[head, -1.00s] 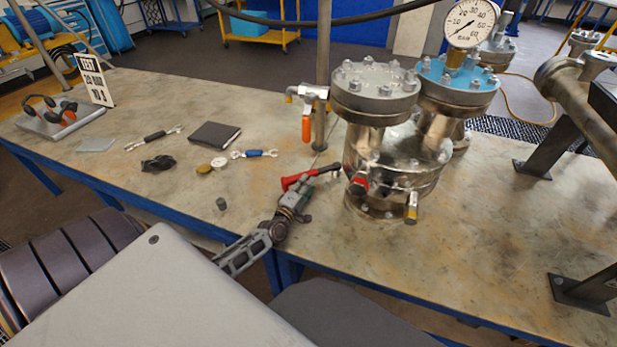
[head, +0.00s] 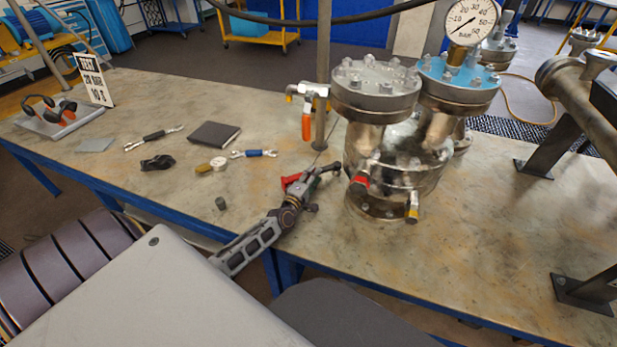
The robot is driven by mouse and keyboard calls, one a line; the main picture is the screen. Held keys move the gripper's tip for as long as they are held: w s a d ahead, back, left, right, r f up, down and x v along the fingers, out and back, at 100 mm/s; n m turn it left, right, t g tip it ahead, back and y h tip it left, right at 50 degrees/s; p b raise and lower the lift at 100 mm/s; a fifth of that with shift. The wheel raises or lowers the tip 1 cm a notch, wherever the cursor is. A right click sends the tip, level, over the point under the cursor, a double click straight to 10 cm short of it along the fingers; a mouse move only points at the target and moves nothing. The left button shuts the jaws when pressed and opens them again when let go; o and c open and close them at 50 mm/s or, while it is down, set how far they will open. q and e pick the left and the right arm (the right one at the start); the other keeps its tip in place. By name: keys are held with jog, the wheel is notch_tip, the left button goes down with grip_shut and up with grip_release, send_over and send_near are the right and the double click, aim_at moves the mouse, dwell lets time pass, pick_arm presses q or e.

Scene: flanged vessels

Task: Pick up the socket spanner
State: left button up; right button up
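A red-handled tool (head: 290,181), which looks like the socket spanner, lies on the bench just left of the flanged vessel. My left gripper (head: 322,174) reaches over it from the lower left and covers most of it; only part of the red handle shows. The fingers are small and overlap the tool in the picture, so I cannot tell whether they are open or shut on it. My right gripper is not in view.
Flanged vessels (head: 390,185) stand right of the gripper, with side fittings close to it. An orange-handled valve (head: 307,125) is behind. A black-handled wrench (head: 153,138), a blue-handled wrench (head: 254,153) and a dark notebook (head: 214,134) lie left.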

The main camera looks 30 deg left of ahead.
pick_arm(q)
jog(key=shift+w, duration=0.4)
grip_shut()
